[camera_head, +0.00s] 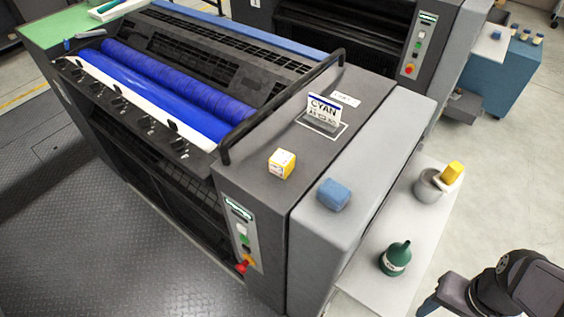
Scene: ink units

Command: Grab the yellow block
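A small yellow block (282,163) with white, printed-looking faces sits on the dark grey top of the press end housing, left of the blue block. A second yellow thing (453,172), plain and rounded, is at the rim of a grey pot on the side shelf; I cannot tell whether it rests on the pot or behind it. Part of my dark arm shows at the bottom right corner, apart from both yellow things. My gripper cannot be made out in this view.
A blue block (333,194) lies on the light grey cover. A green bottle (395,259) and the grey pot (428,186) stand on the white shelf (378,290). A black rail (285,103) and blue rollers (180,80) are left.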

